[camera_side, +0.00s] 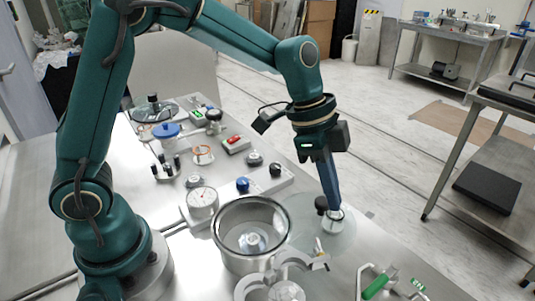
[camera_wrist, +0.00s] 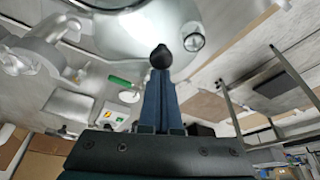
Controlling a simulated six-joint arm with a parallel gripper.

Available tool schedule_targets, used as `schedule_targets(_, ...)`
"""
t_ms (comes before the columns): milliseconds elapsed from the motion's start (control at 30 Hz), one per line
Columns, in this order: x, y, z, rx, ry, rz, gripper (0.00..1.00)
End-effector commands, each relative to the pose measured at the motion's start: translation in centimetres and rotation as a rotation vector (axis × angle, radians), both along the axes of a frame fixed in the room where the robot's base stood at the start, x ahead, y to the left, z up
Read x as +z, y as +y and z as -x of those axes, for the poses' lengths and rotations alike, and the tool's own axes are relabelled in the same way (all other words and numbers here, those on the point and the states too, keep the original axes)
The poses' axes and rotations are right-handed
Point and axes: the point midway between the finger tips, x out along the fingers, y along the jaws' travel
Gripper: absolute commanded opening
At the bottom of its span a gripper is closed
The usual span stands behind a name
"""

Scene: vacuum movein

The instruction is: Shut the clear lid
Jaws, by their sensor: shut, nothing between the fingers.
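The clear lid (camera_side: 345,241) is a see-through disc standing open to the right of the round metal chamber (camera_side: 226,248) in the side view. It carries a black knob (camera_side: 321,203) and a small metal fitting (camera_side: 335,223). My gripper (camera_side: 333,205) points down, shut and empty, close beside the knob. In the wrist view the shut fingers (camera_wrist: 160,75) end at the black knob (camera_wrist: 161,56), with the lid (camera_wrist: 140,38) behind and the fitting (camera_wrist: 194,41) to the right. I cannot tell whether the fingertips touch the knob. The chamber's mouth is uncovered.
A metal clamp bracket (camera_side: 285,289) stands in front of the chamber. A green-handled lever (camera_side: 375,287) is at the front right. A gauge (camera_side: 202,203) and a panel with blue and black knobs (camera_side: 243,185) lie left of and behind the chamber.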

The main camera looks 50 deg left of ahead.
Motion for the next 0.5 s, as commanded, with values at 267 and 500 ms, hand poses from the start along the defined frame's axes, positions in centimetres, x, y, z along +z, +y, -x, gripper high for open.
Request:
schedule_targets(267,0.0,2.9,0.9,0.267,-0.001,0.000,0.00)
schedule_targets(500,0.1,5.0,2.1,0.493,-0.002,0.000,0.00)
